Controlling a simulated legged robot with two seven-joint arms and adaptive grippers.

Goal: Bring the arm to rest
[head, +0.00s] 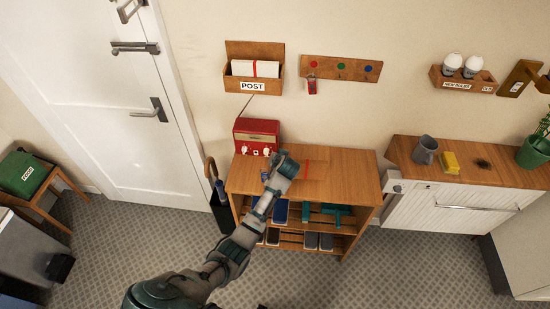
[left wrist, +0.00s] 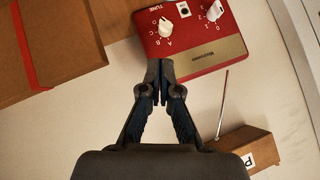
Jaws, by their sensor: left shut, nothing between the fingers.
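My left arm (head: 240,240) reaches up from the bottom of the head view, stretched out over the wooden shelf unit (head: 345,165). Its gripper (head: 280,158) is above the unit's top, close to the red radio (head: 257,133). In the left wrist view the gripper (left wrist: 160,72) is shut and empty. Its fingertips overlap the near edge of the radio (left wrist: 195,60) in the picture; I cannot tell whether they touch. My right gripper is in neither view.
A flat brown parcel with a red band (left wrist: 50,45) lies beside the radio. Above are the POST box (head: 253,85) and a peg rail (head: 340,69). A white radiator cabinet (head: 450,208) stands right, a door (head: 100,90) left. Patterned floor (head: 400,270) is free in front.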

